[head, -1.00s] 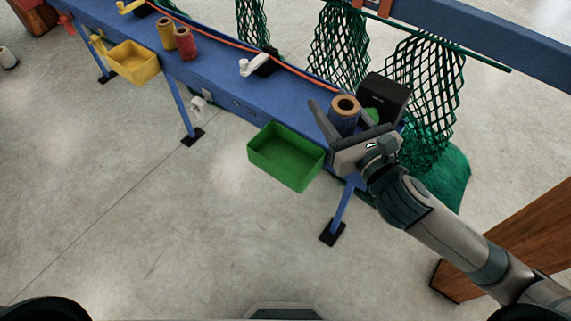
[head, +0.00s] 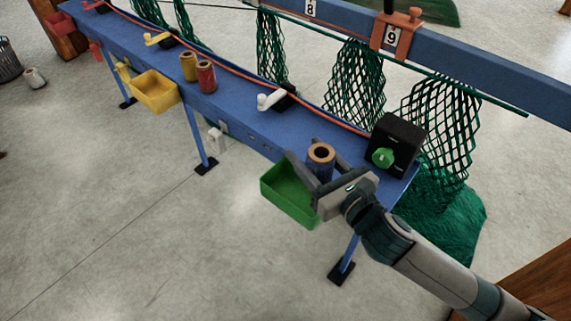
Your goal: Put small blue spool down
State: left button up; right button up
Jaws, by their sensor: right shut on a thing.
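The small blue spool (head: 320,168) has a tan rim and a dark hole in its top. It stands upright between the fingers of my right gripper (head: 311,163), which is shut on it. The gripper reaches in from the right, at the near edge of the long blue bench (head: 238,108). The spool is over the bench near its right end, left of a black box. I cannot tell whether its base touches the bench top. My left gripper is not in view.
The black box with a green knob (head: 384,156) stands right of the spool. A green bin (head: 288,195) hangs on the bench front, partly behind my gripper. A white-handled crank (head: 272,99), red spool (head: 206,77) and yellow spool (head: 188,67) are farther left. Green nets (head: 440,120) hang behind.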

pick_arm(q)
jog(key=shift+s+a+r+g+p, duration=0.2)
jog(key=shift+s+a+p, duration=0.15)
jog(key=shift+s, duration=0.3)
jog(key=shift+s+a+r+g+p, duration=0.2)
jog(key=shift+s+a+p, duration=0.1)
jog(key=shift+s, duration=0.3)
pick_arm(e)
jog(key=w+a+f, duration=0.4)
jog(key=a+f, duration=0.2)
jog(key=f, duration=0.2)
jog(key=shift+w+f, duration=0.3)
jog(key=shift+w, duration=0.05)
pick_arm(q)
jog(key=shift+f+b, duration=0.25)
jog(key=shift+b, duration=0.05)
pick_arm(e)
jog(key=shift+f, duration=0.6)
jog(key=o, duration=1.1)
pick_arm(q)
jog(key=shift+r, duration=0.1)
pick_arm(e)
jog(key=shift+r, duration=0.1)
